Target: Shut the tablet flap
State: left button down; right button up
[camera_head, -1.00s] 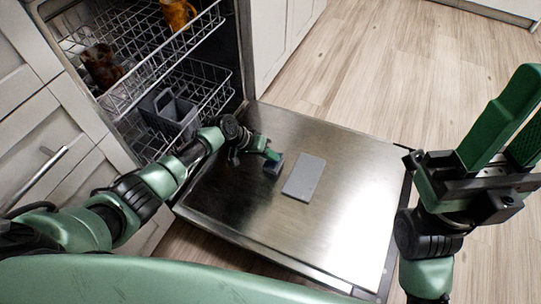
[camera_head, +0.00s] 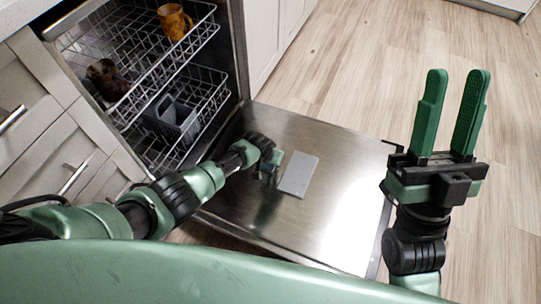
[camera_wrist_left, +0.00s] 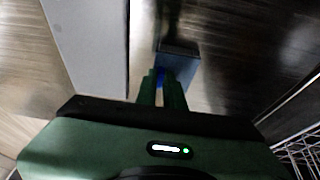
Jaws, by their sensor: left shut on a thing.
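The dishwasher door (camera_head: 330,225) lies folded down with its steel inner face up. A flat grey plate (camera_head: 298,174) lies on it; this plate also shows in the left wrist view (camera_wrist_left: 90,40). My left gripper (camera_head: 272,160) is low over the door, just left of the plate. In the left wrist view its fingers (camera_wrist_left: 161,86) are close together on a small blue piece (camera_wrist_left: 162,76). A dark grey-blue block (camera_wrist_left: 179,58) is right beyond the fingertips; I cannot tell whether it is the flap. My right gripper (camera_head: 458,88) is open and empty, pointing up.
The upper rack (camera_head: 130,60) holds an amber mug (camera_head: 174,21) and a dark brown cup (camera_head: 106,78). The lower rack (camera_head: 205,90) holds a grey cutlery basket (camera_head: 172,118). Cabinets (camera_head: 50,120) stand left of it. The wooden floor (camera_head: 370,60) beyond the door is clear.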

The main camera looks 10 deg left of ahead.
pick_arm(q)
jog(key=shift+f, duration=0.1)
jog(key=c, duration=1.5)
grip_release()
